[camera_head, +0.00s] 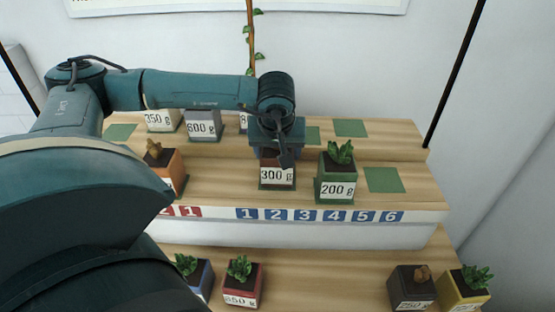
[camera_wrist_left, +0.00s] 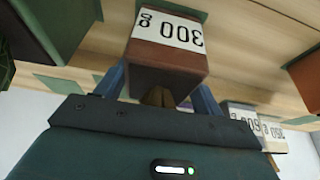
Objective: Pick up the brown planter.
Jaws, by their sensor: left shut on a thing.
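The brown planter (camera_head: 268,161) with the 300 g label stands on the upper wooden step, over a green square. Its upper part is mostly hidden by my left gripper (camera_head: 277,150), which comes down on it from above. In the left wrist view, the planter (camera_wrist_left: 165,57) appears upside down between the two blue fingers of my left gripper (camera_wrist_left: 160,88), which is shut on it. I cannot tell whether the planter's base touches the step. My right gripper is not in view.
A green 200 g planter (camera_head: 337,173) stands close on the right and an orange planter (camera_head: 171,169) on the left. A grey 600 g planter (camera_head: 203,126) is behind. Several planters, including a dark 250 g one (camera_head: 411,290), stand on the lower step. An empty green square (camera_head: 384,180) lies at right.

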